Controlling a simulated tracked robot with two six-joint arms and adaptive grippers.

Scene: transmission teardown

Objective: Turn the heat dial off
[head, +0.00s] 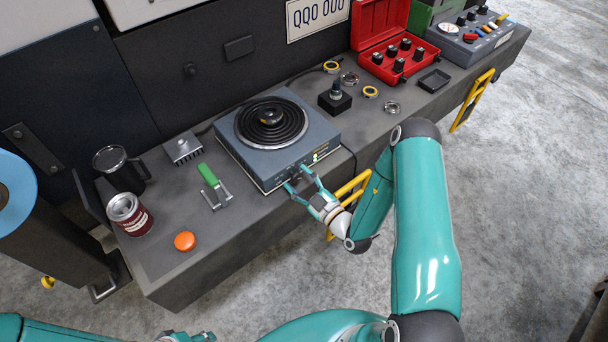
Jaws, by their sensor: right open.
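The blue-grey hot plate (240,145) sits on the workbench with a black coil on top. A dark round part rests on the coil's middle. Its heat dial (296,177) is on the front face, mostly hidden by my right gripper, so its setting cannot be read. Green lights show on the same face. My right gripper (297,178) is open, with its fingertips at the front face, one on each side of the dial; I cannot tell if they touch it. A small part of my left gripper (186,337) shows at the bottom edge, mostly cut off.
On the grey workbench (165,265), a green-handled tool (208,176), orange button (184,241), can (128,213) and dark mug (120,168) stand left. A black block (334,99), metal rings and open red case (380,35) lie right. Yellow handles (473,98) project from the bench front.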

